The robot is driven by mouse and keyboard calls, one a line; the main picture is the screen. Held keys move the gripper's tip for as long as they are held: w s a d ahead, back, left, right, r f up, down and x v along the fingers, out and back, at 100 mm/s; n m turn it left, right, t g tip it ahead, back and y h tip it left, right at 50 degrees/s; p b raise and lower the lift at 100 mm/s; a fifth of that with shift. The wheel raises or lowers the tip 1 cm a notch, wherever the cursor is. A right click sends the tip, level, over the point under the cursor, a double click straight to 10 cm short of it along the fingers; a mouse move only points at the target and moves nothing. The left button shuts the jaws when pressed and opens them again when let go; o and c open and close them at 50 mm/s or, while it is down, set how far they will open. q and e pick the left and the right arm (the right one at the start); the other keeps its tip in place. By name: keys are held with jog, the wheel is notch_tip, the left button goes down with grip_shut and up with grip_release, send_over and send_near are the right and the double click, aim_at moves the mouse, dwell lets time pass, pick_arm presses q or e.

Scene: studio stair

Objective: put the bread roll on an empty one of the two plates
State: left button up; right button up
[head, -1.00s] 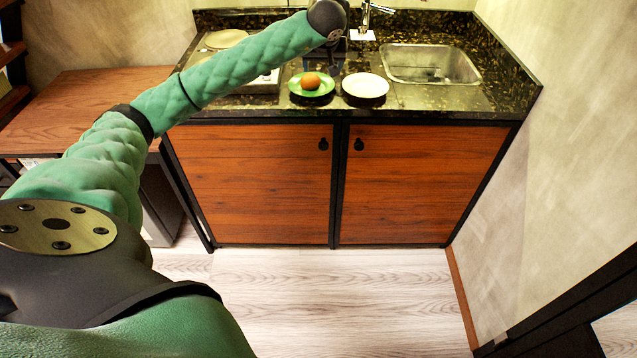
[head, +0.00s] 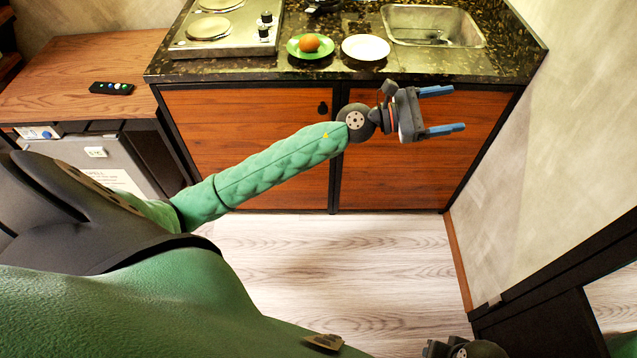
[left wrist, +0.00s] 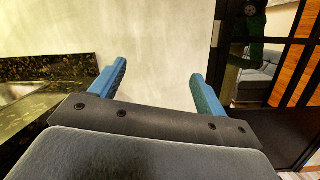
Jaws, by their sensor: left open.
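A green plate (head: 294,52) stands on the dark counter with a round orange-brown item (head: 309,43) on it; I cannot tell whether this is the bread roll or a fruit. A white plate (head: 366,47) beside it on the right is empty. My left gripper (head: 446,111) is open and empty, in front of the right cupboard door, below the counter edge and apart from the plates. Its blue fingers point right. In the left wrist view the open fingers (left wrist: 157,85) have only wall between them. My right gripper's fingers are not visible.
A hob (head: 232,46) is left of the plates and a sink (head: 432,26) right. A wooden side surface (head: 60,80) at left holds a small black object (head: 111,88) with coloured dots. A wall closes the right side; the floor (head: 330,250) is clear.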

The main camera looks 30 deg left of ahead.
pick_arm(q)
jog(key=s+a+f+m+t+y, duration=0.2)
jog(key=s+a+f+m+y, duration=0.25)
jog(key=m, duration=0.75)
jog(key=s+a+f+m+t+y, duration=0.1)
jog(key=a+f+m+y, duration=0.3)
jog(key=f+m+y, duration=0.5)
jog(key=s+a+f+m+t+y, duration=0.2)
jog(key=s+a+m+y, duration=0.3)
jog(key=m, duration=0.9)
jog(key=s+d+f+n+g, duration=0.1)
jog(key=s+f+n+g, duration=0.65)
jog(key=s+f, duration=0.45)
jog(key=s+d+f+n+g+h, duration=0.1)
jog(key=s+d+f+n+g, duration=0.1)
jog(key=s, duration=0.5)
jog(key=s+d+f+n+g+h, duration=0.1)
jog(key=s+d+g, duration=0.1)
jog(key=s+g, duration=0.2)
jog(key=s, duration=0.3)
jog(key=shift+s+f+n+g, duration=0.35)
jog(key=shift+f, duration=0.05)
